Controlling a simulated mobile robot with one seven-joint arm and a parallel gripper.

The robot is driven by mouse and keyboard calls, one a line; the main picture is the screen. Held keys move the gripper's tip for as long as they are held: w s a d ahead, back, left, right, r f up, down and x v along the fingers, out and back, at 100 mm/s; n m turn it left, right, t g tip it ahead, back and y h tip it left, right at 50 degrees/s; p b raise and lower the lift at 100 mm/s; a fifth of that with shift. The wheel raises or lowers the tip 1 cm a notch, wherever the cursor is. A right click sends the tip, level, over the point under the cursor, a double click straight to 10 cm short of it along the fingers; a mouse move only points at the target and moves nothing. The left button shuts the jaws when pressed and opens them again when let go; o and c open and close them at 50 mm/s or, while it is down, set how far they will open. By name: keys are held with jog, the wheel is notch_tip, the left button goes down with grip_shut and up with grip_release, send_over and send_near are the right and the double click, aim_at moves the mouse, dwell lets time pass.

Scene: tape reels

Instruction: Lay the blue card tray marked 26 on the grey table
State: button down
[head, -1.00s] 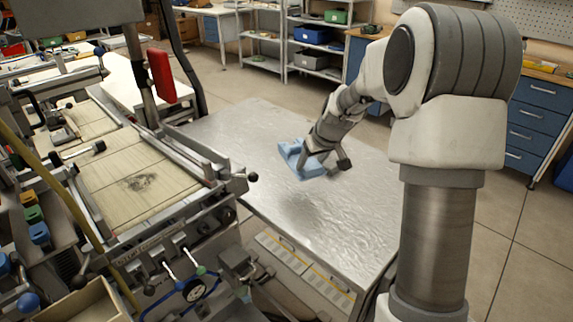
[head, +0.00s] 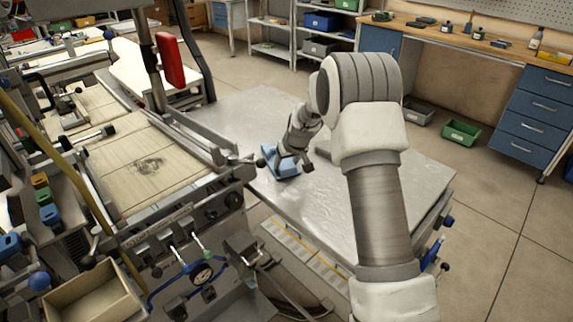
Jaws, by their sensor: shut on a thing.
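The blue card tray (head: 285,170) is at my gripper (head: 290,156), low over the left part of the grey table (head: 335,215). My gripper points down and is shut on the tray. The tray looks close to the table top, but I cannot tell whether it touches. Its mark is too small to read. My gripper and wrist hide part of the tray's upper side.
A press with a wooden bed (head: 145,165) stands along the table's left side; its frame and knobs come close to the tray. The table is bare to the front and right. A workbench (head: 470,45) and a green bin (head: 461,132) are behind.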

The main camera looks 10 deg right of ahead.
jog(key=shift+f, duration=0.25)
jog(key=shift+f, duration=0.1)
jog(key=shift+c, duration=0.5)
grip_release()
